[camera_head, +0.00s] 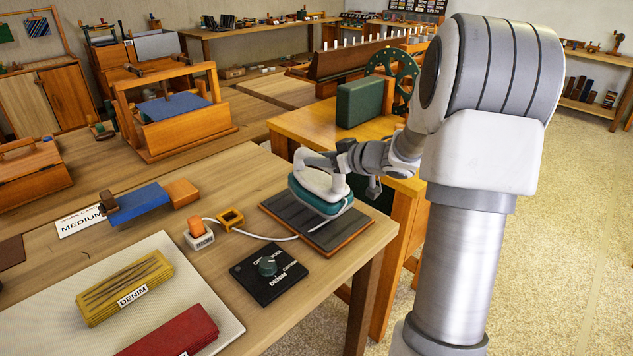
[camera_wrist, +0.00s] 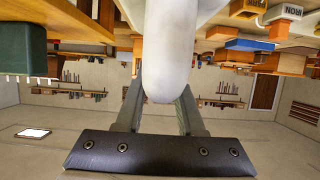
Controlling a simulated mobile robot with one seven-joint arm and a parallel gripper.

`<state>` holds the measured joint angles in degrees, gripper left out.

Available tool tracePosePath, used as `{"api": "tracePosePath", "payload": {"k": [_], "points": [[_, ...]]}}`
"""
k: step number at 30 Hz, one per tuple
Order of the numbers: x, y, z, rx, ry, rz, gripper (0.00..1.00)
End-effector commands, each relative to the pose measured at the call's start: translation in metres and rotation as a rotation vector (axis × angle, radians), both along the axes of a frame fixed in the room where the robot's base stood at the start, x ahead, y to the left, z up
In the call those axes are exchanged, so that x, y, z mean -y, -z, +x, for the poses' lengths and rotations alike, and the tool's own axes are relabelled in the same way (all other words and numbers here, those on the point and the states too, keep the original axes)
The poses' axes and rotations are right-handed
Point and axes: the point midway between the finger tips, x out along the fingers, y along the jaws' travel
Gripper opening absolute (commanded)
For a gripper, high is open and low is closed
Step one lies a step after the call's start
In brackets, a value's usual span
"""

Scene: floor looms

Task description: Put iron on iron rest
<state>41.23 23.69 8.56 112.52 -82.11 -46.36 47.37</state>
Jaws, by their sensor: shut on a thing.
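The iron (camera_head: 318,197) has a white body and handle and a teal lower part. It is over the iron rest (camera_head: 347,234), a dark ribbed pad in a wooden frame near the table's front right corner. I cannot tell whether the iron touches the rest or hovers just above it. My gripper (camera_head: 350,168) is shut on the iron's handle. In the wrist view, the white handle (camera_wrist: 171,50) lies between the two fingers of my gripper (camera_wrist: 160,98). The iron's underside is hidden.
A white cord runs across the table to an orange plug block (camera_head: 199,233). A black dial panel (camera_head: 268,272) lies left of the rest. A pale mat (camera_head: 185,265) holds yellow and red cloth bundles. A green box (camera_head: 360,102) stands on the table behind.

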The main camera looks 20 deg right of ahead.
Motion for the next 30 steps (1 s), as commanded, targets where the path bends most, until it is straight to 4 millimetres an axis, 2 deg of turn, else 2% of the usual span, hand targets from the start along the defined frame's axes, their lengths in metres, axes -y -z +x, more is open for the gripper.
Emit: {"api": "tracePosePath", "payload": {"k": [7,15,28,29,30], "points": [[-0.007,0.009,0.004,0.004,-0.001,0.0,0.0],[-0.006,0.042,0.004,0.004,0.0,0.0,0.0],[-0.006,0.045,0.004,0.005,0.0,0.0,0.0],[-0.006,0.047,0.003,0.0,0.001,0.0,0.43],[-0.006,0.047,0.003,0.0,0.001,0.0,0.5]]}}
